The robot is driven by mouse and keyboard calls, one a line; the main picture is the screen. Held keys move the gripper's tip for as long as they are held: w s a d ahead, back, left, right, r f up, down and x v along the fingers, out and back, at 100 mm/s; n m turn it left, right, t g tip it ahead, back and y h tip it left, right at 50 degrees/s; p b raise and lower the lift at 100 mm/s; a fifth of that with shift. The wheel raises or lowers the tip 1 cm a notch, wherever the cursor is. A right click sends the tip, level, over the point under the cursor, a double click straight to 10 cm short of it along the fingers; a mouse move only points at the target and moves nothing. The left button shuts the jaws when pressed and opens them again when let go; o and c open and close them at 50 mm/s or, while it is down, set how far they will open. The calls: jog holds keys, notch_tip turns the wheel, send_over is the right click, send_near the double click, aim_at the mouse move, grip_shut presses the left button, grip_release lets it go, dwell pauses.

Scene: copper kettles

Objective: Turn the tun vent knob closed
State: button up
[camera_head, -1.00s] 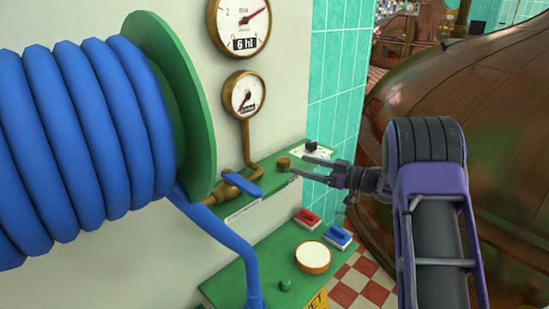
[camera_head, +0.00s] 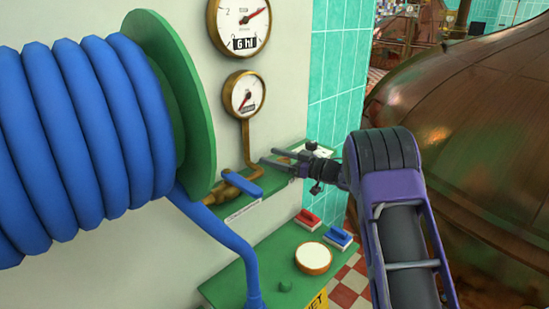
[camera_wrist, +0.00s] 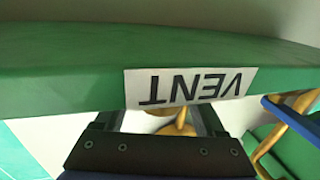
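My gripper (camera_head: 269,157) reaches left over the green shelf (camera_head: 213,205) on the wall. Its two fingers are parallel and apart, across the spot of the small brown knob, which they now largely hide. In the wrist view, an upside-down white VENT label (camera_wrist: 190,87) sits on the shelf's green edge (camera_wrist: 60,80). The fingers stand apart below it and run behind that edge, so their tips are hidden. A brass-coloured part (camera_wrist: 178,125) shows between them. I cannot tell whether it is the knob or piping, or whether the fingers touch the knob.
A brass valve with a blue lever (camera_head: 242,187) lies left of my gripper. A big blue hose reel (camera_head: 80,140) fills the left. A lower green panel (camera_head: 235,287) carries red (camera_head: 307,219) and blue (camera_head: 337,237) switches and a round white-topped button (camera_head: 313,258). A copper vessel (camera_head: 470,130) stands right.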

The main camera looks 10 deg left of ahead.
grip_shut()
jog(key=shift+m+t, duration=0.3)
jog(key=shift+t, duration=0.1)
jog(key=m+t+h, duration=0.2)
jog(key=m+t+h+b, duration=0.1)
jog(key=t+h, duration=0.1)
jog(key=w+d+m+t+h+b, duration=0.1)
jog(key=m+t+h, duration=0.1)
jog(key=shift+m+t, duration=0.3)
jog(key=shift+t, duration=0.1)
jog(key=m+t+h, duration=0.1)
jog(key=m+h, duration=0.1)
jog(key=h, duration=0.1)
jog(key=m+t+h, duration=0.1)
jog(key=h, duration=0.1)
jog(key=shift+w+d+m+t, duration=0.3)
jog(key=shift+d+m, duration=0.05)
jog(key=shift+m, duration=0.05)
jog(key=shift+w+d+m+t+h, duration=0.15)
jog(key=shift+m+h, duration=0.35)
jog(key=shift+h, duration=0.35)
jog(key=shift+s+d+m+t+h, duration=0.15)
jog(key=shift+m+h, duration=0.35)
jog(key=shift+h, duration=0.35)
jog(key=shift+w+d, duration=0.1)
jog(key=shift+o, duration=1.2)
grip_release()
